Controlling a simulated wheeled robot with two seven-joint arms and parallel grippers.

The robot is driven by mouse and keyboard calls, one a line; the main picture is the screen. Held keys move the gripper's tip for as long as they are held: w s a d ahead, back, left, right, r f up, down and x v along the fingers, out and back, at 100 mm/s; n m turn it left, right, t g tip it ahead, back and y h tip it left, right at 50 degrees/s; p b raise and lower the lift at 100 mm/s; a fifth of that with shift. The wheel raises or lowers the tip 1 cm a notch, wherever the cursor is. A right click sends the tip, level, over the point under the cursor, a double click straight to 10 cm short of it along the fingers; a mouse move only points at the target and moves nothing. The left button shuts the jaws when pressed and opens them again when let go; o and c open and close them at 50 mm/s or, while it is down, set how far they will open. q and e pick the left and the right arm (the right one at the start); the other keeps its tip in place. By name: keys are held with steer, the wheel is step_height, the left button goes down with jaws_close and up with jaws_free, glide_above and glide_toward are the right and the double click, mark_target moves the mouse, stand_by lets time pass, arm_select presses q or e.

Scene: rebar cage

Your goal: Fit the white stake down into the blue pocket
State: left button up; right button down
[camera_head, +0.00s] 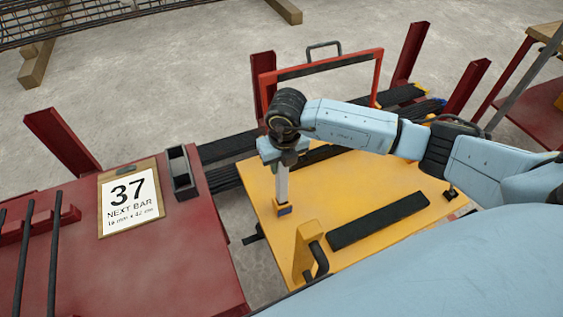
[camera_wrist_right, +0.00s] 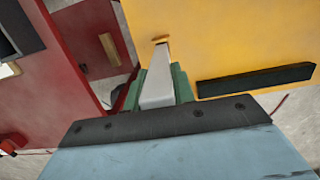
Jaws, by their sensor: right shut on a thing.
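The white stake (camera_head: 282,185) hangs roughly upright below my right gripper (camera_head: 281,163), which is shut on its upper part. In the right wrist view the stake (camera_wrist_right: 157,86) sits between the green finger pads of my right gripper (camera_wrist_right: 159,92). The blue pocket (camera_head: 284,211) is at the left part of the yellow deck, directly under the stake in the head view. The stake's lower end meets the pocket's top in the picture; I cannot tell whether it is inside or just above. The pocket's opening is hidden. My left gripper is out of view.
The yellow deck (camera_head: 345,185) carries a black strip (camera_head: 378,218) and a yellow post with a black handle (camera_head: 309,252) near the pocket. A red table (camera_head: 95,255) with a "37 NEXT BAR" board (camera_head: 130,197) and grey bin (camera_head: 181,172) stands left. Red posts (camera_head: 409,52) rise behind.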

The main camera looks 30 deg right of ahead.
mark_target(282, 179)
steer(key=shift+f+b, duration=2.55)
steer(key=shift+f, duration=0.7)
steer(key=c, duration=1.1)
jaws_free()
